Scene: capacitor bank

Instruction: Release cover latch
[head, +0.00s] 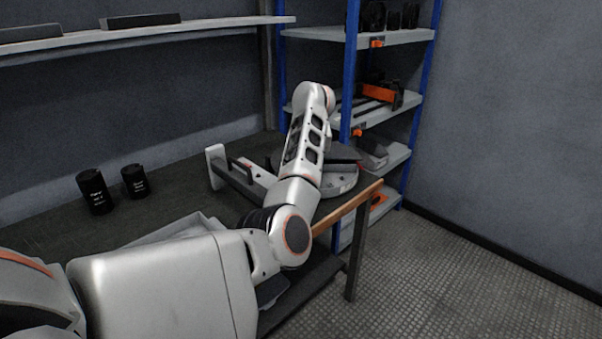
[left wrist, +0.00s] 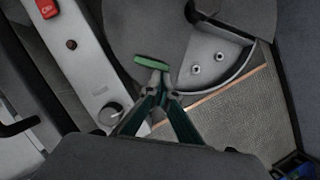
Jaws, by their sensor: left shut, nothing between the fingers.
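In the left wrist view my left gripper (left wrist: 157,80) has its two dark green fingers closed together at the tips, with nothing held. A bright green bar (left wrist: 152,63), which may be the latch, lies right at the fingertips against a dark rounded cover (left wrist: 135,25). I cannot tell whether they touch. Beside the cover is a pale metal recess (left wrist: 212,62) with two round studs. In the head view the device's round grey base (head: 340,184) sits near the table's right end, partly behind my left forearm. My left gripper is hidden there, and my right gripper is not seen.
A pale panel (left wrist: 90,70) with a red switch (left wrist: 47,8) and a knob (left wrist: 110,115) lies left of the cover. Two black cylinders (head: 96,191) (head: 135,181) stand on the dark table (head: 165,222). A blue-post shelf rack (head: 350,100) stands behind; floor at right is clear.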

